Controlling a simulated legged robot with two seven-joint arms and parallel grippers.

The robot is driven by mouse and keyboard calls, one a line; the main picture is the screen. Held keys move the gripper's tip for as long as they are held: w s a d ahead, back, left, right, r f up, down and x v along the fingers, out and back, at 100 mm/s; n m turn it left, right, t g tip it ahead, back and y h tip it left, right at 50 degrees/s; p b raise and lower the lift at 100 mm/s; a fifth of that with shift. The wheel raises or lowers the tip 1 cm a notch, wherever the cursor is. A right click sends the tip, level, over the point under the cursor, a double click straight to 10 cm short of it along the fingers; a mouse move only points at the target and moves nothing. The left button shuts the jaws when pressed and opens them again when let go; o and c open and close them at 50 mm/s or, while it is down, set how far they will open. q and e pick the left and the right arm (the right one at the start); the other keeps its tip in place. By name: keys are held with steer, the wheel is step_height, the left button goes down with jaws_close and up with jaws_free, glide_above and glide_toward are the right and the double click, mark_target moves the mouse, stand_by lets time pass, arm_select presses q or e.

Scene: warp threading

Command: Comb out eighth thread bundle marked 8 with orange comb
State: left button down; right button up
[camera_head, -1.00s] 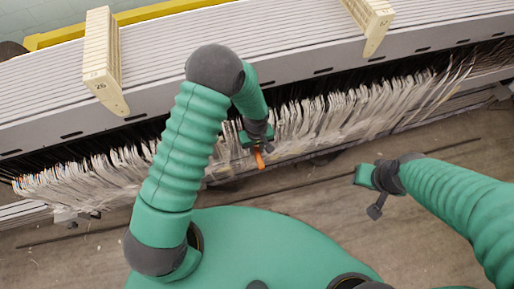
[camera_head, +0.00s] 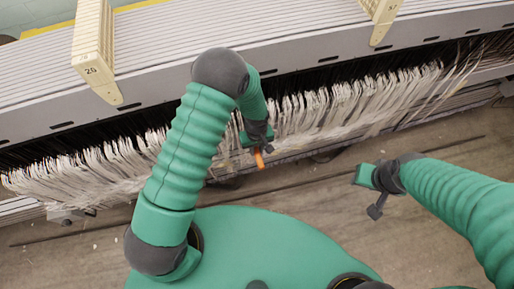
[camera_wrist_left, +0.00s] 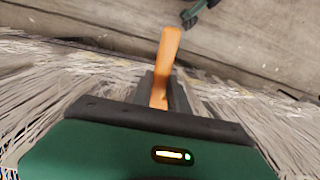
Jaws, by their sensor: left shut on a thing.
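The orange comb (camera_head: 258,158) is held in my left gripper (camera_head: 256,147), which is shut on it at the lower edge of the thread row. In the left wrist view the comb's handle (camera_wrist_left: 167,58) sticks out past the gripper; its teeth are hidden. Pale thread bundles (camera_head: 335,108) hang in a long row below the grey beams, on both sides of my left gripper. I cannot make out a bundle marked 8. My right gripper (camera_head: 362,175) is over the floor, away from the threads; whether it is open cannot be seen.
Grey slatted beams (camera_head: 300,45) run across above the threads. Cream numbered blocks hang over them, one at the left (camera_head: 94,45) and one at the upper right (camera_head: 383,15). The floor (camera_head: 320,200) in front is clear.

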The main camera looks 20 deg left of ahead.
arm_select(q)
steer(key=shift+w+f+b, duration=0.2)
steer(key=shift+f+b, duration=1.3)
steer(key=shift+f, duration=0.9)
step_height(320, 180, down, 14)
steer(key=b, duration=1)
steer(key=shift+w+a+r, duration=0.15)
steer(key=shift+w+a, duration=0.05)
steer(key=shift+s+d, duration=1.2)
steer(key=shift+s, duration=0.6)
steer(key=r+p, duration=0.6)
steer(key=r, duration=0.2)
steer(key=w+a+r+p, duration=0.1)
steer(key=r+p, duration=0.6)
steer(key=r, duration=0.2)
steer(key=r+p, duration=0.7)
steer(key=r, duration=0.1)
steer(key=shift+w+a+r, duration=0.15)
steer(key=shift+w+a, duration=0.05)
steer(key=shift+w, duration=0.2)
